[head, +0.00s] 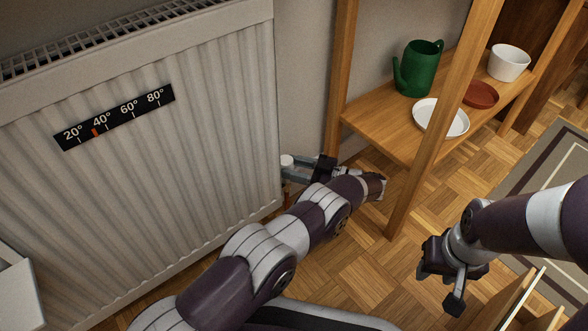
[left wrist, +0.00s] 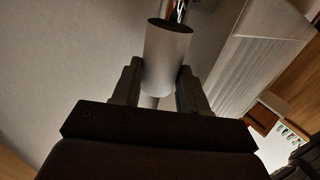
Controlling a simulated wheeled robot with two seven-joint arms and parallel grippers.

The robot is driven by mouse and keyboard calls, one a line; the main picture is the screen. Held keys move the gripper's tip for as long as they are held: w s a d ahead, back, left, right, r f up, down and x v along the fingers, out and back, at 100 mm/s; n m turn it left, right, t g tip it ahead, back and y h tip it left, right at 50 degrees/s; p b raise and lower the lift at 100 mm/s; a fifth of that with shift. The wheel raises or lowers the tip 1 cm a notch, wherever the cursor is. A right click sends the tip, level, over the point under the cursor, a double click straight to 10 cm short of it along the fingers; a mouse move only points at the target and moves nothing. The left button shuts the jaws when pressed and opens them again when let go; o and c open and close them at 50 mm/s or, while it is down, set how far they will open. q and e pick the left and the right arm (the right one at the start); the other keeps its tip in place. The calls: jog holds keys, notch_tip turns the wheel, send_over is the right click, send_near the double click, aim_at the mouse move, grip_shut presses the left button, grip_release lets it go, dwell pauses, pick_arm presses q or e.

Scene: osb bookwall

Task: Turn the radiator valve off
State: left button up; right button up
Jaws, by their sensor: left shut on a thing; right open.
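The white radiator (head: 190,120) fills the left of the head view, and part of it shows in the left wrist view (left wrist: 250,65). Its valve has a white knob (head: 287,161) at the radiator's lower right side. My left gripper (head: 298,172) is shut on the knob. In the left wrist view the white cylindrical knob (left wrist: 166,58) sits between the two dark fingers of the left gripper (left wrist: 160,88), with a shiny metal pipe beyond it. Whether the valve is on or off cannot be told. My right gripper (head: 437,283) is open and empty, above the floor at the right.
A black temperature strip (head: 115,116) with a red mark near 40° is on the radiator. A wooden shelf (head: 390,137) stands right of the valve, holding a green watering can (head: 416,70), a white plate (head: 455,124), a red-brown saucer (head: 481,95) and a white pot (head: 508,63). Parquet floor is open between.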

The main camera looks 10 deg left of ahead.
dwell(0.4)
pick_arm(q)
jog(key=o, duration=0.8)
jog(key=m+t+h+p, duration=0.1)
jog(key=m+t+p, duration=0.1)
jog(key=t, duration=0.1)
jog(key=s+r+m+t+h+p, duration=0.1)
jog(key=m+t+p, duration=0.1)
jog(key=t+p, duration=0.1)
jog(key=m+t+h+p, duration=0.1)
jog(key=m+t+p, duration=0.1)
jog(key=p, duration=0.1)
jog(key=shift+s+a+r+t, duration=0.2)
jog(key=shift+a+r+t, duration=0.05)
jog(key=shift+r+t, duration=0.15)
jog(key=shift+h, duration=0.5)
jog(key=s+d+f+p, duration=0.1)
jog(key=s+d, duration=0.1)
jog(key=d, duration=0.1)
jog(key=s+d+f+p, duration=0.1)
jog(key=s+d, duration=0.2)
jog(key=s+d+f+p, duration=0.2)
jog(key=d, duration=0.2)
jog(key=shift+s, duration=0.25)
